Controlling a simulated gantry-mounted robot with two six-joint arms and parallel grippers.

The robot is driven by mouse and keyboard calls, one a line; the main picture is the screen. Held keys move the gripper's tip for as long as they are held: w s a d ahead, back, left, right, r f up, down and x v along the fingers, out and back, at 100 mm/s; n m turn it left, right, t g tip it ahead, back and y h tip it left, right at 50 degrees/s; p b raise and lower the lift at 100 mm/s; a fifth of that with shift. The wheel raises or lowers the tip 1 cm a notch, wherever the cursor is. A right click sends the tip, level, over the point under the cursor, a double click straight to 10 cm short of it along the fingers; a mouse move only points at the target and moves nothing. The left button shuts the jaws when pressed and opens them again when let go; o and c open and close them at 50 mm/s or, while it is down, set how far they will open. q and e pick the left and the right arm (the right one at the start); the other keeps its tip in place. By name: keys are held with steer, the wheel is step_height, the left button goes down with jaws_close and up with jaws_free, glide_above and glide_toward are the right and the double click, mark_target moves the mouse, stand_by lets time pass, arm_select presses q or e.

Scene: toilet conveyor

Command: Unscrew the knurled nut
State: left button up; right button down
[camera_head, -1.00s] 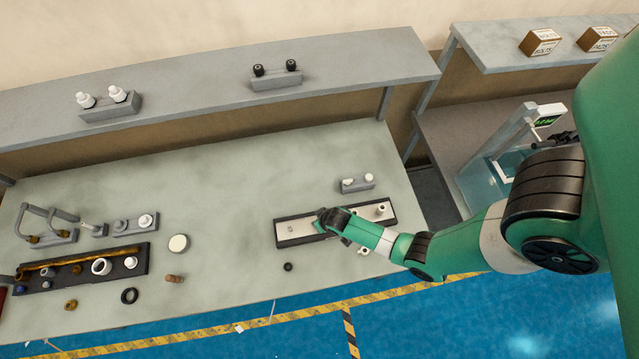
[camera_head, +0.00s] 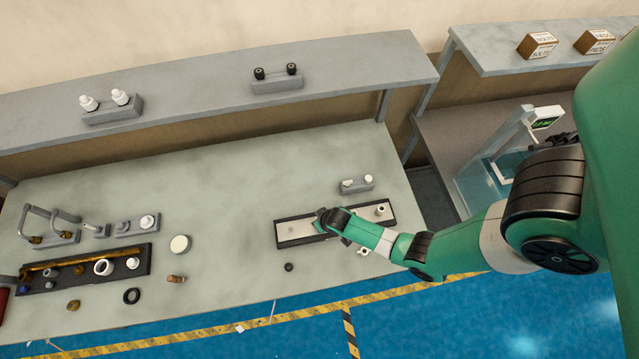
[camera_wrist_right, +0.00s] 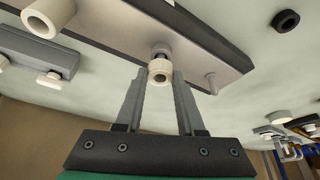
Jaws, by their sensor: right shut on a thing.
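The knurled nut (camera_wrist_right: 159,73) appears in the right wrist view as a small cream cylinder with a round hole. It sits around a short stud on the light metal plate (camera_wrist_right: 205,65); its knurling is too small to make out. My right gripper (camera_wrist_right: 160,75) is shut on it, one fingertip at each side. In the head view my right gripper (camera_head: 322,220) is over the middle of the plate (camera_head: 297,230) in its dark tray, and it hides the nut. My left gripper is in neither view.
A white tube (camera_head: 381,209) stands on the plate's right end, and a thin pin (camera_wrist_right: 212,82) on its other end. A small black ring (camera_head: 289,267) and a white fitting (camera_head: 362,251) lie in front. A block with white knobs (camera_head: 356,184) is behind.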

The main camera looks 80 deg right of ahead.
steer(key=shift+r, duration=0.15)
step_height(320, 180, up, 4)
steer(key=p, duration=0.3)
steer(key=shift+p, duration=0.4)
stand_by(0.4)
